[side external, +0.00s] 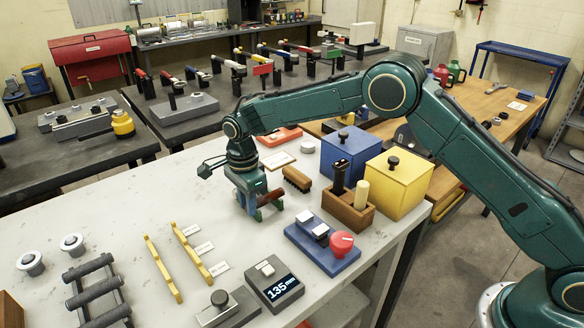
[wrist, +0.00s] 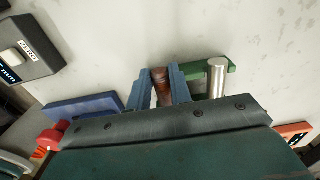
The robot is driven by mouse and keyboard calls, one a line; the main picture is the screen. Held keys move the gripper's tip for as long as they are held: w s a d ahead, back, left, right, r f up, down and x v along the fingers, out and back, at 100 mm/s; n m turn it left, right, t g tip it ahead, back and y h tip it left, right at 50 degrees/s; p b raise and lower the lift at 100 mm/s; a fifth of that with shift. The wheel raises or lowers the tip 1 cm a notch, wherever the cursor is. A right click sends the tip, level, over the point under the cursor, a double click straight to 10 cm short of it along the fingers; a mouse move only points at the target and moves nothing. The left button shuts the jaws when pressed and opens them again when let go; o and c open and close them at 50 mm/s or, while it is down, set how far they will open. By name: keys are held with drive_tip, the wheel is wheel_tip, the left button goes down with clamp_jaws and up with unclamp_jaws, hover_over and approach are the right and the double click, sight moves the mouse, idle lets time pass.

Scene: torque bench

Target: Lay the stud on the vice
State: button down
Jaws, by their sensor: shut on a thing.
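My gripper (side external: 258,205) is low over the pale bench and shut on the stud, a rusty brown rod. The stud (side external: 271,197) sticks out beside the fingers; in the wrist view the stud (wrist: 163,88) shows between the two blue-grey fingers. What looks like the vice (side external: 322,245), a blue base with two pale-topped blocks and a red knob, is to the right of and nearer the camera than my gripper, apart from it. Its blue base (wrist: 80,107) shows at left in the wrist view, partly hidden by my gripper body. I cannot tell whether the stud touches the bench.
A green piece with a silver cylinder (wrist: 216,78) is close beside the fingers. A brush (side external: 297,179), a wooden holder (side external: 350,212) and blue (side external: 350,155) and yellow (side external: 400,185) boxes stand to the right. A display box (side external: 275,285) is nearer the camera.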

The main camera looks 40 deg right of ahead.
drive_tip(key=shift+r, duration=2.35)
drive_tip(key=shift+s+r, duration=0.1)
drive_tip(key=shift+s+r, duration=0.1)
drive_tip(key=shift+s, duration=0.05)
drive_tip(key=s+d+r, duration=0.1)
drive_tip(key=s+r, duration=0.1)
drive_tip(key=s, duration=0.4)
drive_tip(key=s+d+r, duration=0.2)
drive_tip(key=s+r, duration=0.1)
drive_tip(key=s, duration=0.4)
drive_tip(key=shift+s+r, duration=0.25)
drive_tip(key=shift+r, duration=0.1)
drive_tip(key=shift+f, duration=0.15)
drive_tip(key=shift+f, duration=2.75)
